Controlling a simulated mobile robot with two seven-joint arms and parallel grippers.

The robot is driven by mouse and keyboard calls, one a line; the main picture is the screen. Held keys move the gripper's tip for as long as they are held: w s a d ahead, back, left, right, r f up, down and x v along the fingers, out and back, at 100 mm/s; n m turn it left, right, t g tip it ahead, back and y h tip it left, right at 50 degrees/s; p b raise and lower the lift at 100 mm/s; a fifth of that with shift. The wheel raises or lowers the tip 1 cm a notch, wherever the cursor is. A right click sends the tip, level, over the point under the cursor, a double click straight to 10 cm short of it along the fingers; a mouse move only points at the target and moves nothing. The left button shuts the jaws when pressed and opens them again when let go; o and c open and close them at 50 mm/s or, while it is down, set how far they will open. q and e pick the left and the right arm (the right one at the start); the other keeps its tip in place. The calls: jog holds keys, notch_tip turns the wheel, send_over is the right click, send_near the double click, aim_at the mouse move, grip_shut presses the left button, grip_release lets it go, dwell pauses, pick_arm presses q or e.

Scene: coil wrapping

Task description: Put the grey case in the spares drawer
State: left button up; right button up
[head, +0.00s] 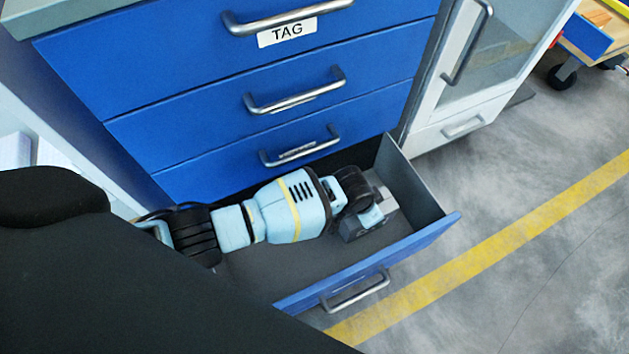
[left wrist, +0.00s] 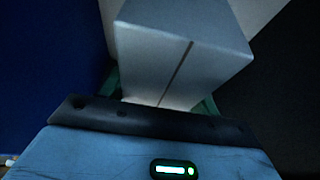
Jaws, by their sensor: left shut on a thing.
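The grey case (head: 384,203) is a box-shaped block at the right end of the open bottom drawer (head: 421,181), inside its walls. My left gripper (head: 372,214) reaches into this drawer from the left and is shut on the case. The left wrist view shows the case (left wrist: 183,50), pale grey with a dark seam line, between greenish fingers. My arm and wrist hide part of the case. I cannot tell whether the case touches the drawer floor. No spares label is readable on the drawer front. My right gripper is not in view.
A white cabinet (head: 465,90) stands to the right. The drawer floor left of the case is bare. A yellow line (head: 530,225) crosses the open grey floor.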

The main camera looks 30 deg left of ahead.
pick_arm(q)
jog(key=shift+s+a, duration=0.1)
jog(key=shift+a, duration=0.2)
jog(key=s+a+f, duration=0.1)
jog(key=s+a, duration=0.6)
jog(key=a, duration=0.5)
jog(key=shift+a+f+b, duration=0.15)
jog(key=shift+a+b, duration=0.15)
jog(key=shift+b, duration=0.1)
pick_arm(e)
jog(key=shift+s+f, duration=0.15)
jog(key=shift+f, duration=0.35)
pick_arm(q)
jog(key=f, duration=0.1)
jog(key=f+b, duration=0.2)
jog(key=shift+s+a+f, duration=0.25)
jog(key=shift+a, duration=0.15)
jog(key=shift+f+b, duration=0.15)
jog(key=shift+b, duration=0.2)
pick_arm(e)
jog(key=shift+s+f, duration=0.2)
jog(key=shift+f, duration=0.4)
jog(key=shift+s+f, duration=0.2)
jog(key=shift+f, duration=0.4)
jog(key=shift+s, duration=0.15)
